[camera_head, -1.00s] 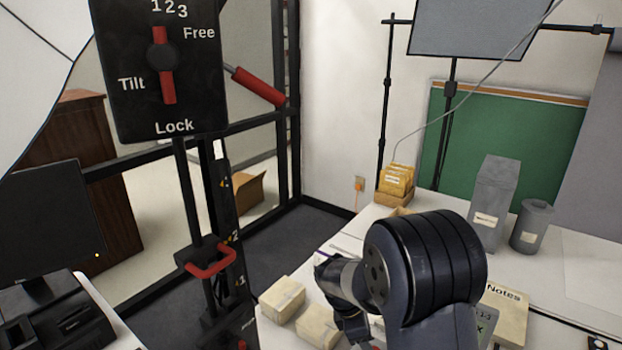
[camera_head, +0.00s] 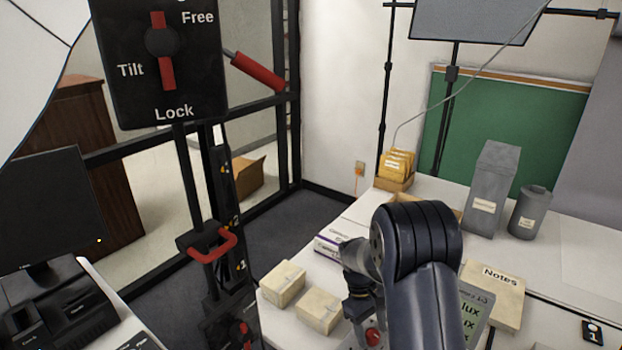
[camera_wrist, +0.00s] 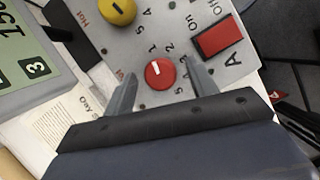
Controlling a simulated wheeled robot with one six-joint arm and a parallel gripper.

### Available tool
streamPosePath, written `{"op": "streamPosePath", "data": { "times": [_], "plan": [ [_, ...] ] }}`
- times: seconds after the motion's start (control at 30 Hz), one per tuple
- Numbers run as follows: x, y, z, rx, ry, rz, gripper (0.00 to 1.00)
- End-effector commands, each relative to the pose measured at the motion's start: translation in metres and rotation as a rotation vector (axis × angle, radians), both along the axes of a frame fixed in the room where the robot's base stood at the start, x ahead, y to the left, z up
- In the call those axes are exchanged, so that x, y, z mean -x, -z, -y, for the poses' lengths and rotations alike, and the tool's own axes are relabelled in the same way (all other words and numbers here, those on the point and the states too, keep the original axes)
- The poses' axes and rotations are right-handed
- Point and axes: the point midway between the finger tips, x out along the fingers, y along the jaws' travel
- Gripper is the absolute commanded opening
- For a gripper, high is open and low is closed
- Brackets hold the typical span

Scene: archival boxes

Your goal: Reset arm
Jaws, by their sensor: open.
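My arm reaches over the white table in the head view, with my gripper pointing down, and its fingers are hidden there behind the arm. In the wrist view my gripper (camera_wrist: 162,85) is open, with its two grey fingers apart. A red round knob (camera_wrist: 159,74) on a grey control panel (camera_wrist: 160,30) shows between the fingertips. I cannot tell whether the fingers touch the panel. The gripper holds nothing that I can see.
On the panel are a yellow knob (camera_wrist: 117,10) and a red square switch (camera_wrist: 217,38). Two cream boxes (camera_head: 283,284) lie left of my arm. A Notes folder (camera_head: 495,290), grey box (camera_head: 493,190) and grey canister (camera_head: 530,212) are on the right. A lever stand (camera_head: 225,230) rises at left.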

Motion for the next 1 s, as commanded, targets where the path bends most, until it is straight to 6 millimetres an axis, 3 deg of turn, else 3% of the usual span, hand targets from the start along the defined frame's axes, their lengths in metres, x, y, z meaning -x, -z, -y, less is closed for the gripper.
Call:
{"op": "streamPosePath", "data": {
  "times": [0.7,1.0],
  "plan": [
    [-0.0007,-0.0027,0.0062,-0.001,0.87,-0.001,0.55],
    [0.0,-0.0017,0.007,0.0,1.145,-0.001,0.55]
  ]
}}
